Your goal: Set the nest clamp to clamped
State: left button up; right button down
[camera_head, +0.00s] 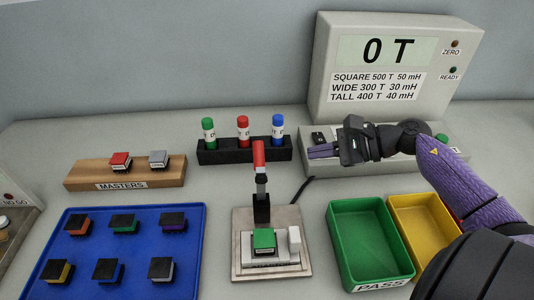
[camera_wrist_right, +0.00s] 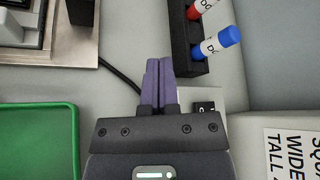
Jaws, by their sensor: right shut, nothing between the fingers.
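The nest clamp stands at the back of a metal nest plate (camera_head: 240,268) in the middle of the table. Its red handle (camera_head: 259,153) points straight up above a dark upright clamp body (camera_head: 262,208). A green-topped part (camera_head: 264,240) sits in the nest, in front of the clamp. The plate's corner also shows at the top left of the right wrist view (camera_wrist_right: 86,48). My right gripper (camera_head: 312,151) is shut and empty, to the right of the handle and apart from it. Its purple fingers (camera_wrist_right: 158,78) are together in the wrist view. My left gripper is out of view.
A black rack (camera_head: 245,155) with red, green and blue cylinders stands behind the clamp. The green PASS tray (camera_head: 335,235) and a yellow tray (camera_head: 400,205) lie right. A blue tray (camera_head: 190,235) with several parts lies left. A cable (camera_head: 304,188) runs behind the nest.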

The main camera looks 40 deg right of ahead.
aim_at(259, 162)
jog(key=b+x, duration=0.2)
jog(key=x, duration=0.7)
jog(key=shift+w+a+f, duration=0.1)
jog(key=shift+f, duration=0.05)
jog(key=a+r, duration=0.1)
jog(key=s+a+r+p, duration=0.1)
jog(key=r, duration=0.1)
jog(key=shift+a+r, duration=0.1)
jog(key=shift+a, duration=0.05)
